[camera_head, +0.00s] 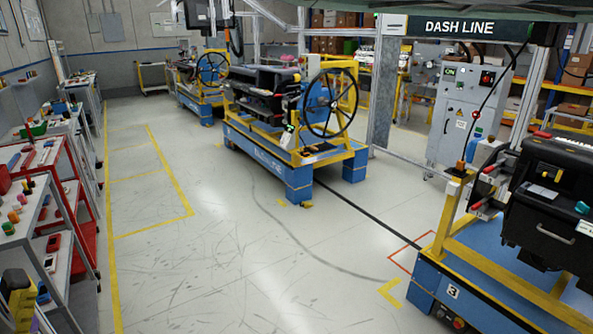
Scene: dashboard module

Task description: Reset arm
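My arm and gripper do not show clearly anywhere in the head view, so the arm's pose and the gripper's state cannot be seen. A dashboard module (262,84) sits on a blue and yellow wheeled cart (262,150) in the middle of the view, with a large black handwheel (331,103) at its right end. Another black dashboard module (556,200) rests on a nearer cart (478,290) marked 3 at the right edge.
Shelves and benches (45,200) with small coloured parts line the left side. A grey control cabinet (463,115) stands under the DASH LINE sign (459,26). Another cart (202,92) is at the back. The floor (230,250) between the left benches and carts is clear.

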